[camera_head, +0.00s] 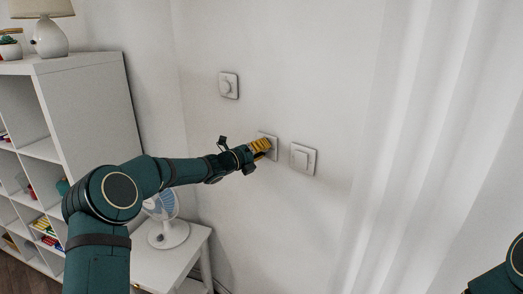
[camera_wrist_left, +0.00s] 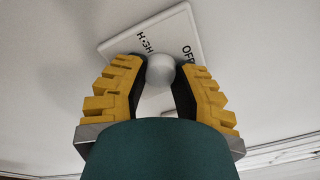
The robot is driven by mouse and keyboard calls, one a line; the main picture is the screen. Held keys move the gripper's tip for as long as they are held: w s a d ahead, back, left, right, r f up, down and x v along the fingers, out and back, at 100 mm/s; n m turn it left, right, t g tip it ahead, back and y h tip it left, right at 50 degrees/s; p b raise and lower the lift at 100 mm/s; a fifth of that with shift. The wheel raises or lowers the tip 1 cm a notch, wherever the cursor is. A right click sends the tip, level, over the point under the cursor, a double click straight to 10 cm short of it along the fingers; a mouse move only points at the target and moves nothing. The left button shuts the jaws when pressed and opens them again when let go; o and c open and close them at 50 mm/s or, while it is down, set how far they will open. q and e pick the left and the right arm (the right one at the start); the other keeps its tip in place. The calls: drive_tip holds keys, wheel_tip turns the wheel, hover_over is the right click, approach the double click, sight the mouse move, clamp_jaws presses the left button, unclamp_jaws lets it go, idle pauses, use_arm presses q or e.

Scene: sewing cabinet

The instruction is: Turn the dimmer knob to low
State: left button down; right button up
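The dimmer knob (camera_wrist_left: 160,70) is a round, pale knob on a white square plate (camera_wrist_left: 193,22) with the words HIGH and OFF printed on it. In the left wrist view the two yellow fingers of my left gripper (camera_wrist_left: 160,78) stand on either side of the knob, and their dark inner pads appear to touch it. In the head view my left gripper (camera_head: 264,147) is at the middle wall plate (camera_head: 272,155) and hides most of it, including the knob. I cannot see a pointer on the knob or a LOW label. My right gripper is out of view.
Another wall plate with a round knob (camera_head: 227,86) is at the upper left, and a square switch (camera_head: 303,158) is just right of my left gripper. A white shelf (camera_head: 95,105) and a small table with a fan (camera_head: 168,232) stand left. A curtain (camera_head: 420,160) hangs right.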

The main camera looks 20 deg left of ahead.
use_arm(q)
drive_tip(key=shift+d+n, duration=0.1)
drive_tip(key=shift+n, duration=0.2)
drive_tip(key=shift+r+m+t+y, duration=0.15)
drive_tip(key=shift+m+t+y, duration=0.4)
drive_tip(key=shift+m, duration=4.85)
drive_tip(key=shift+r+m+t+y, duration=0.15)
drive_tip(key=shift+m+y, duration=0.75)
drive_tip(key=shift+m, duration=4.5)
drive_tip(key=shift+r+m+t+y, duration=0.25)
drive_tip(key=shift+m+y, duration=0.5)
drive_tip(key=shift+m, duration=4.65)
